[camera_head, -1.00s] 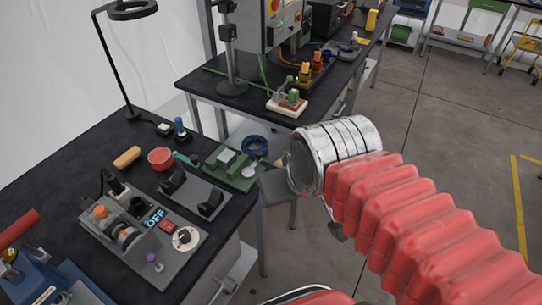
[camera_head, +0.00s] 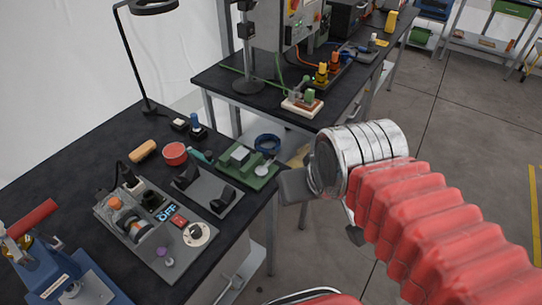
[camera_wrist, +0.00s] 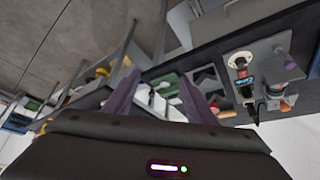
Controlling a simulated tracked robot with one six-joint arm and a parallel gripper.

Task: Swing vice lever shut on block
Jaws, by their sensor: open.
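The green vice (camera_head: 262,180) sits on the near black bench, close to its right edge. A pale grey block (camera_head: 240,153) is on it, and a light round piece, perhaps the lever's end (camera_head: 267,169), lies at its right. The lever's exact position is too small to tell. My gripper (camera_head: 318,208) is beyond the bench edge, right of the vice and apart from it. In the wrist view my gripper (camera_wrist: 158,98) has its two fingers spread, with the green vice (camera_wrist: 168,78) and pale parts seen between and beyond them. It is open and empty.
A grey two-post cradle (camera_head: 207,191) stands left of the vice, beside a switch panel (camera_head: 165,235). A blue press with a red handle (camera_head: 33,217) is at lower left. A second bench (camera_head: 225,82) stands behind; floor is free at right.

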